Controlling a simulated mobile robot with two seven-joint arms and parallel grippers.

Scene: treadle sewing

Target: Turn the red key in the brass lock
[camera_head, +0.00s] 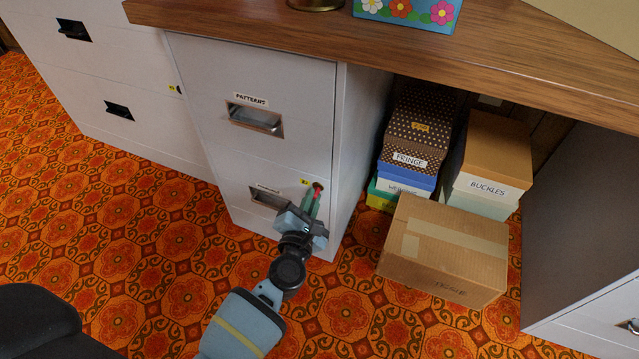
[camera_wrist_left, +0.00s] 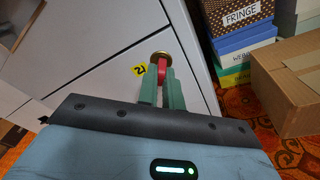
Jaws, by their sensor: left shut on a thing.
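The red key (camera_wrist_left: 162,70) sits in the round brass lock (camera_wrist_left: 160,55) on the front of a grey filing cabinet, beside a yellow number tag. The key also shows as a small red spot in the head view (camera_head: 318,187). My left gripper (camera_wrist_left: 162,88) has its green fingers shut on the key, right in front of the lock. The same gripper shows in the head view (camera_head: 311,203) at the cabinet's lower drawer. The fingers hide part of the key, and I cannot tell its exact turn angle. My right gripper is in neither view.
The cabinet (camera_head: 285,85) has a drawer labelled PATTERNS and stands under a wooden tabletop (camera_head: 300,35). A cardboard box (camera_head: 440,250) sits on the orange carpet to the right, before stacked FRINGE (camera_head: 415,140) and BUCKLES (camera_head: 490,165) boxes. Carpet is clear in front.

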